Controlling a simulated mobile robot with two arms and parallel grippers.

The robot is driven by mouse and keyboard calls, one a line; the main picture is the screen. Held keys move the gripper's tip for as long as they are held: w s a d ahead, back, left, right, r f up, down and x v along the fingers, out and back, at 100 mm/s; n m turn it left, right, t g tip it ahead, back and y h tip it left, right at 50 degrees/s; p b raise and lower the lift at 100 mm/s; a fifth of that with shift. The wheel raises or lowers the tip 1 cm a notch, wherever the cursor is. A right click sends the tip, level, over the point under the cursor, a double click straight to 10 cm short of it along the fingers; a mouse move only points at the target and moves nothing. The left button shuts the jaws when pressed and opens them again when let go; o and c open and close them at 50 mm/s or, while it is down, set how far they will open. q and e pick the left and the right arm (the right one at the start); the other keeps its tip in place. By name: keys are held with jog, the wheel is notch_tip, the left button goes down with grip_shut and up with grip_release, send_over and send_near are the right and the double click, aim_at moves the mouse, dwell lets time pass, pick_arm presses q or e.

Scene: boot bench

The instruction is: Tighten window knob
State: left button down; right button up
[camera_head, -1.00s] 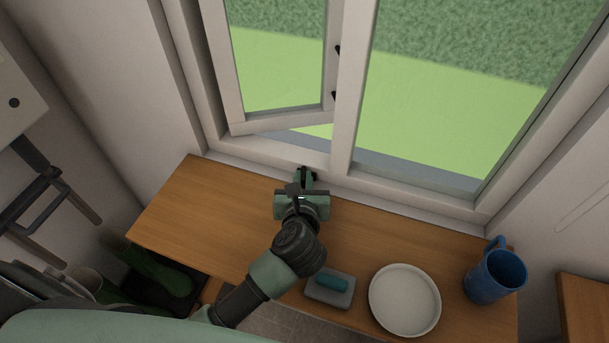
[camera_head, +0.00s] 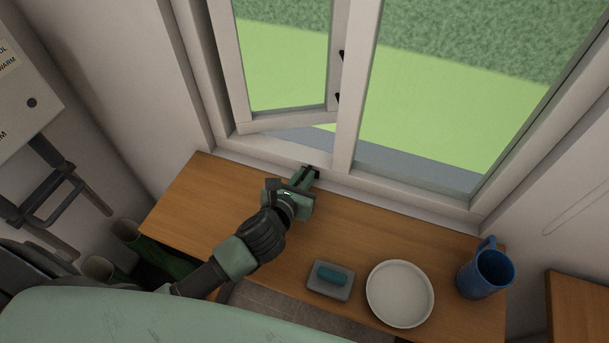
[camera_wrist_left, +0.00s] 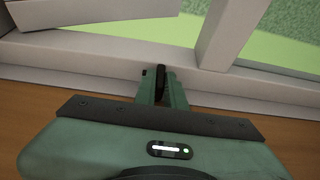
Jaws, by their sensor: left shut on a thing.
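My left gripper (camera_head: 312,174) reaches over the wooden bench top to the lower window frame, below the left sash. It also shows in the left wrist view (camera_wrist_left: 163,88), its fingers close together at the white frame. It is shut on a small dark piece, the window knob (camera_wrist_left: 161,74), which is mostly hidden between the fingers. The left window sash (camera_head: 240,92) stands ajar, with a gap along its bottom edge. My right gripper is not in view.
On the bench top (camera_head: 190,200) are a grey dish with a teal block (camera_head: 331,279), a white plate (camera_head: 400,292) and a blue mug (camera_head: 484,272), all right of my arm. Green boots (camera_head: 160,256) stand below at left. The bench's left end is clear.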

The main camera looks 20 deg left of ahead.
pick_arm(q)
jog(key=c, duration=1.8)
grip_release()
jog(key=shift+o, duration=0.2)
jog(key=b+v, duration=0.1)
jog(key=v, duration=0.6)
jog(key=shift+s+b, duration=0.2)
jog(key=shift+b, duration=0.15)
jog(key=shift+s+r, duration=0.15)
jog(key=shift+s, duration=0.1)
